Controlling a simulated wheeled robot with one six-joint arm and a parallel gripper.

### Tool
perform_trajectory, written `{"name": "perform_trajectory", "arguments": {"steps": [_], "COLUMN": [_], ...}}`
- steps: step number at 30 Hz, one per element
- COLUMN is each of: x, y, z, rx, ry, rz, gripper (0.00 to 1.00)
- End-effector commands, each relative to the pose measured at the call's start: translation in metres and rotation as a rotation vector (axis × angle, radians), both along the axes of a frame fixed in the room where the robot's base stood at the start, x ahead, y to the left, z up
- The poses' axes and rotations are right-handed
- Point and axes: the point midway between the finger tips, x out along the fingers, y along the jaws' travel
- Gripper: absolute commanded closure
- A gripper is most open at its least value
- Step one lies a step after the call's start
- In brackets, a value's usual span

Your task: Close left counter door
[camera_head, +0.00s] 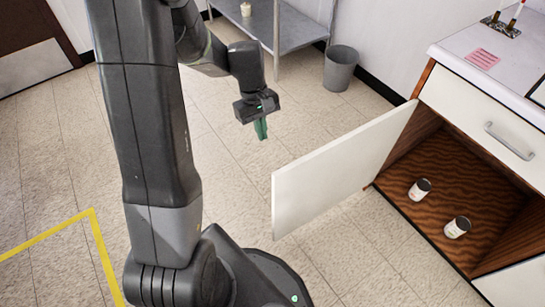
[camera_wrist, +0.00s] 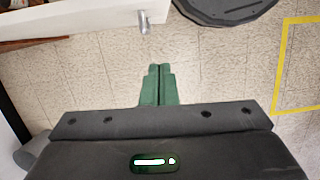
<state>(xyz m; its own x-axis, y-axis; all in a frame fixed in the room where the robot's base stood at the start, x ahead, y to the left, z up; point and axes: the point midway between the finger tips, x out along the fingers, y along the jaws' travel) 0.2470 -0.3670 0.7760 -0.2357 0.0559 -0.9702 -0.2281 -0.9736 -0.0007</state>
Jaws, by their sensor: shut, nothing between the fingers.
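The left counter door (camera_head: 335,175) is a white panel standing wide open, swung out from the left side of the counter cabinet (camera_head: 430,150). In the wrist view the door (camera_wrist: 70,28) runs along the upper left, with its metal handle (camera_wrist: 144,22) pointing toward my gripper. My gripper (camera_head: 261,129) hangs in the air left of the door, on its handle side, apart from it. Its green fingers (camera_wrist: 158,84) are together and hold nothing.
Two white cans (camera_head: 419,189) (camera_head: 457,227) stand inside the wooden cabinet. A drawer with a handle (camera_head: 510,141) is above. A grey bin (camera_head: 341,68) and a metal table (camera_head: 285,28) stand behind. Yellow tape (camera_head: 50,236) marks the tiled floor at left.

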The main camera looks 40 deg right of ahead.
Motion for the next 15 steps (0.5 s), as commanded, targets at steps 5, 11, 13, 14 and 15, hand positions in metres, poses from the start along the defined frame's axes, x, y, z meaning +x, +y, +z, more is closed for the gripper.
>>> {"name": "perform_trajectory", "arguments": {"steps": [5, 11, 13, 14, 15], "x": [-0.005, -0.015, -0.018, -0.020, -0.022], "y": [0.000, 0.003, 0.004, 0.004, 0.005], "z": [-0.016, -0.056, -0.071, -0.078, -0.086], "rx": [0.002, 0.005, 0.005, 0.004, 0.004], "ry": [0.003, 0.004, 0.004, 0.003, 0.004], "rz": [-0.001, -0.001, -0.001, -0.001, -0.001], "gripper": [1.00, 1.00, 1.00, 1.00, 1.00]}}
